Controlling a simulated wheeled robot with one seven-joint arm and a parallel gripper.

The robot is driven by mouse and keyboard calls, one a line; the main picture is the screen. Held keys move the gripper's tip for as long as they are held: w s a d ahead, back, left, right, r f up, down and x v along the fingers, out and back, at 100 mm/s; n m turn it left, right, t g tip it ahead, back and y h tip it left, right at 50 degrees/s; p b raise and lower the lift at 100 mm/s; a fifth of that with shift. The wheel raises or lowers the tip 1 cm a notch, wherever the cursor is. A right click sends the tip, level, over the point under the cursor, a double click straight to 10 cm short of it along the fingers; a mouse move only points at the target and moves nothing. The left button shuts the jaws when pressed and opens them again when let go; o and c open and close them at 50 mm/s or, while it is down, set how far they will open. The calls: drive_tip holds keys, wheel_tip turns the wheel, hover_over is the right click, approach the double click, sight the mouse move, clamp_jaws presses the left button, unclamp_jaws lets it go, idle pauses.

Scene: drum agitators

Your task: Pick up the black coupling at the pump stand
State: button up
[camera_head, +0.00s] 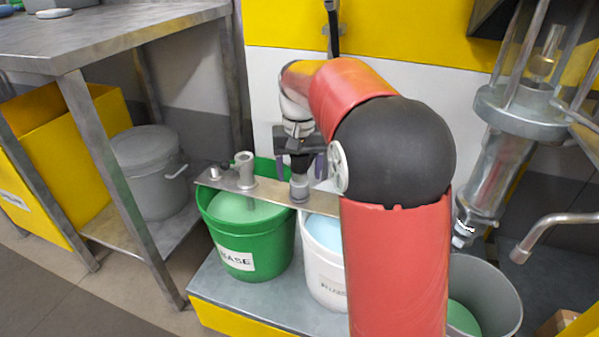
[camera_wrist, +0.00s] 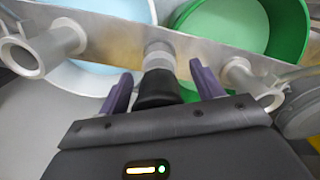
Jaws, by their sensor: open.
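The black coupling (camera_wrist: 157,90) is between the two purple fingers of my gripper (camera_wrist: 161,73) in the wrist view. The fingers are open, with a gap visible on each side of it. In the head view the coupling (camera_head: 300,163) shows small below my gripper (camera_head: 300,168), partly covered by it. Beneath the coupling is a short grey cylinder (camera_head: 299,187), which also shows in the wrist view (camera_wrist: 159,56). It stands on a flat metal bar (camera_head: 265,191) that runs across the buckets. Whether the coupling touches the cylinder is hard to tell.
A green bucket (camera_head: 248,250) and a white bucket (camera_head: 322,272) stand under the bar. Upright metal tubes (camera_head: 244,168) rise from the bar beside the coupling. A metal table (camera_head: 110,35) is at left; pump-like metal equipment (camera_head: 497,170) and a grey bucket (camera_head: 495,290) are at right.

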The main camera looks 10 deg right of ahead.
drive_tip(key=shift+f, duration=0.1)
drive_tip(key=c, duration=1.3)
wheel_tip(320, 180, up, 20)
drive_tip(key=p, duration=0.5)
